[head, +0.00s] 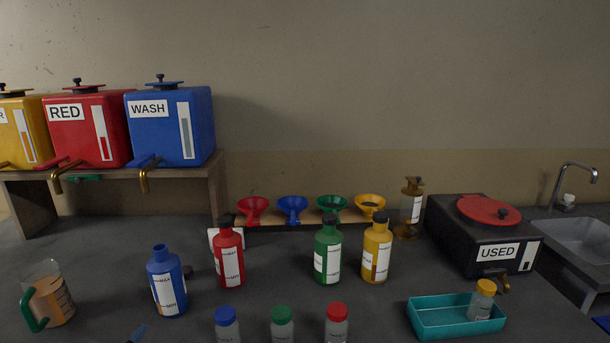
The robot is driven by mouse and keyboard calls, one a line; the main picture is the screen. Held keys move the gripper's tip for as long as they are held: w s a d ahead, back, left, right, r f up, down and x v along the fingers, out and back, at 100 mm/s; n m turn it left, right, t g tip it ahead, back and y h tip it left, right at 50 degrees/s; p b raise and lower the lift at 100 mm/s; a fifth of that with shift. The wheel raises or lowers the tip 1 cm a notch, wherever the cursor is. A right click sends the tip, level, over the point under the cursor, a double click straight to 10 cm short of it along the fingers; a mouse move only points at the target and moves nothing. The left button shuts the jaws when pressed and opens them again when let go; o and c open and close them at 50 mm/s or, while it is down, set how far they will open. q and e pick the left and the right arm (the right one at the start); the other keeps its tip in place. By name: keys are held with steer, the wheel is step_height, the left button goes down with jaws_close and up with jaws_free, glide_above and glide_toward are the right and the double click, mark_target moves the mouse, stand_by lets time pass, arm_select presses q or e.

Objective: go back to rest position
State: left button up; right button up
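Neither of my grippers shows clearly in the head view. The blue bottle (166,283) stands upright at the left of the counter with no black cap on it. The red bottle (229,255), green bottle (327,255) and yellow bottle (377,250) stand upright with black caps. A glass beaker (52,298) with brownish liquid and a green handle stands at the far left. Three jars with a blue lid (226,316), green lid (282,313) and red lid (337,311) stand at the front edge.
Yellow (36,120), red (115,125) and blue WASH (163,135) drums stand on a wooden shelf (214,180). Several coloured funnels sit in a rack behind the bottles. A teal tray (427,323) holds a yellow-lidded jar (482,300). A black USED drum (470,240) is near the sink (590,240).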

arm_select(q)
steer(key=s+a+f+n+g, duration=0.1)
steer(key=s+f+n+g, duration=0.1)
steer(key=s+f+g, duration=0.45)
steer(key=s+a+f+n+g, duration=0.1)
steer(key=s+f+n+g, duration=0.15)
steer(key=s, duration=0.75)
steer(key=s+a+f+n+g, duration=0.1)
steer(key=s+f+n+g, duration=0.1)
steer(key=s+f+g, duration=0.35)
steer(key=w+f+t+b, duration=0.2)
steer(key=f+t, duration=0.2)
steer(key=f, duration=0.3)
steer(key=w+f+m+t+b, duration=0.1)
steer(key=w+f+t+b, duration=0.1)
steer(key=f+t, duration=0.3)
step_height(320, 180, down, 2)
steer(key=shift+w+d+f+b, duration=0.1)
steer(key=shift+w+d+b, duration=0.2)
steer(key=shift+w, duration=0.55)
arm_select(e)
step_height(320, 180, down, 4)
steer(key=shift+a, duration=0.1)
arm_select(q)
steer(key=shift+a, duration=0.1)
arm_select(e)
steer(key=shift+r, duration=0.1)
